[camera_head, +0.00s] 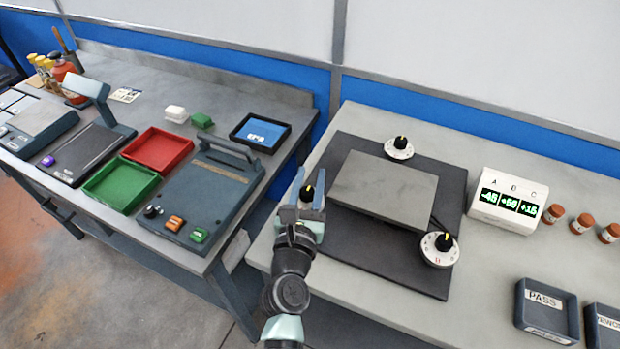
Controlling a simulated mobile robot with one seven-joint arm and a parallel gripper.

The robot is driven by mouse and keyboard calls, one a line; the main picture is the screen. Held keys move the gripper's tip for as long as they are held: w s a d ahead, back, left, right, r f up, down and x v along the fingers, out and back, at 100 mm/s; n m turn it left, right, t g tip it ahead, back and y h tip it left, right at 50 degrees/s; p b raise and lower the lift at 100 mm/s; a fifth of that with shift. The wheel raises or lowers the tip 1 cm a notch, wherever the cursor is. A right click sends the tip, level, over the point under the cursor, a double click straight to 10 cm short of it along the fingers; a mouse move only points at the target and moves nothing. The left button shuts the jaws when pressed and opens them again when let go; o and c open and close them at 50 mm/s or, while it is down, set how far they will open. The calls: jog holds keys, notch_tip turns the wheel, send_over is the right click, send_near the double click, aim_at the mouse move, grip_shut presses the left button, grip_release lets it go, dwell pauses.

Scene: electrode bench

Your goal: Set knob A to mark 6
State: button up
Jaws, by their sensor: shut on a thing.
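My gripper (306,197) is at the left edge of the dark mat, its two fingers on either side of a black knob (307,191) with a yellow pointer mark. The fingers are shut on this knob and hide most of its dial. Two similar knobs on white dials stand free: a far knob (399,143) behind the grey plate and a near right knob (444,242). I cannot read a letter to tell which knob is A. The white readout box (508,199) shows A, B and C, with about -45, +60 and +15.
A grey plate (385,190) lies on the dark mat (380,266) beside my gripper. Trays marked PASS (546,310) and REWORK (604,322) stand at the front right, with brown-capped jars (582,223) behind. The left bench holds a red tray (157,152) and a green tray (121,185).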

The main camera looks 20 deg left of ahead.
grip_shut()
